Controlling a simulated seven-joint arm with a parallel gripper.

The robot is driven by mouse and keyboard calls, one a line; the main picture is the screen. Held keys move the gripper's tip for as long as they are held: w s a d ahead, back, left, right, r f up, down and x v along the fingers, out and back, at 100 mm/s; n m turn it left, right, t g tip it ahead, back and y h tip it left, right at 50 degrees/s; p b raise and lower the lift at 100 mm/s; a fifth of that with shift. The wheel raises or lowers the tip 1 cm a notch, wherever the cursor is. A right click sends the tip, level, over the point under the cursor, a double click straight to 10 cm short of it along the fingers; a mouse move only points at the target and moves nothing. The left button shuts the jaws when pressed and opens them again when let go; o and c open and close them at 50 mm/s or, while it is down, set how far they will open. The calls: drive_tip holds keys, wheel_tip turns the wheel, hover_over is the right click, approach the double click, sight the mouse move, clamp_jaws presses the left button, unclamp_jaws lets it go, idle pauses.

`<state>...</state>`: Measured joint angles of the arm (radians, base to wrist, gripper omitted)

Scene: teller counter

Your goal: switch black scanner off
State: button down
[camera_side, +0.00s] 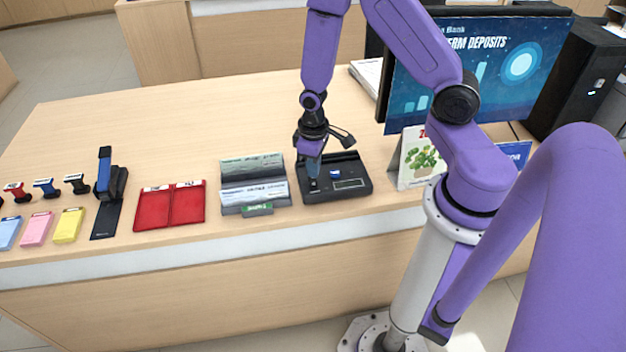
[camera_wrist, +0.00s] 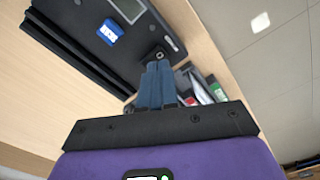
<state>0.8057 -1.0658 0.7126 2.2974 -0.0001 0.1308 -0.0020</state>
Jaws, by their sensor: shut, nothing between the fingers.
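The black scanner (camera_side: 352,191) lies flat on the counter, right of the slip holder. It has a small grey display, a blue-and-white part on top and a slot along its back. In the wrist view the scanner (camera_wrist: 85,36) fills the upper left. My gripper (camera_side: 314,182) is shut and empty, pointing down at the scanner's left front part. In the wrist view its blue fingertips (camera_wrist: 157,66) are close to a small dark switch-like square (camera_wrist: 158,53) with a pale mark. I cannot tell whether they touch it. The fingers partly hide that corner.
Left of the scanner stands the slip holder (camera_side: 257,209), then a red folder (camera_side: 169,204), a black strap-like stand and several stamps and coloured cards. A desk calendar (camera_side: 421,158) and a monitor (camera_side: 480,70) stand close on the right. The counter behind is mostly clear.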

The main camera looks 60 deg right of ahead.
sight(313, 185)
drive_tip(key=shift+r, duration=2)
drive_tip(key=s+a+r+n, duration=0.4)
drive_tip(key=s+a+r, duration=0.3)
drive_tip(key=a+r, duration=0.15)
drive_tip(key=s+r+n, duration=0.5)
drive_tip(key=s+r, duration=0.3)
drive_tip(key=s, duration=0.4)
drive_tip(key=shift+d+r+n, duration=0.25)
drive_tip(key=shift+n, duration=0.05)
drive_tip(key=shift+s, duration=0.1)
